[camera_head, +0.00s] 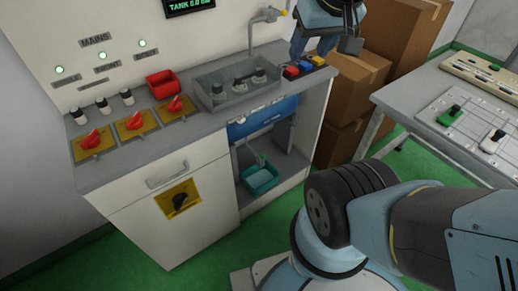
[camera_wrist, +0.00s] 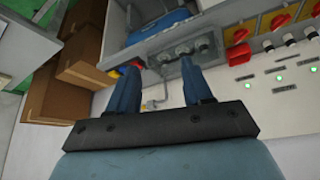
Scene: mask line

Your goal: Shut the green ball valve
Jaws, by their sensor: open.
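I cannot clearly make out a green ball valve. A small green lever-like part (camera_head: 260,159) shows in the open bay under the sink, just above a teal tray (camera_head: 262,180). Another green handle (camera_head: 450,115) stands on a white panel on the right-hand table, with a white handle (camera_head: 493,141) beside it. I cannot tell which is the valve. My gripper (camera_head: 325,42) is at the top of the head view, near the counter's right end. In the wrist view its fingers (camera_wrist: 160,88) are apart with nothing between them. It is away from both green parts.
The counter holds a grey sink (camera_head: 238,87), a faucet (camera_head: 264,17), a red bin (camera_head: 163,84), red knobs (camera_head: 134,120) and coloured blocks (camera_head: 304,66). Cardboard boxes (camera_head: 350,85) stack behind. The right-hand table (camera_head: 400,95) stands across a gap. Green floor shows between.

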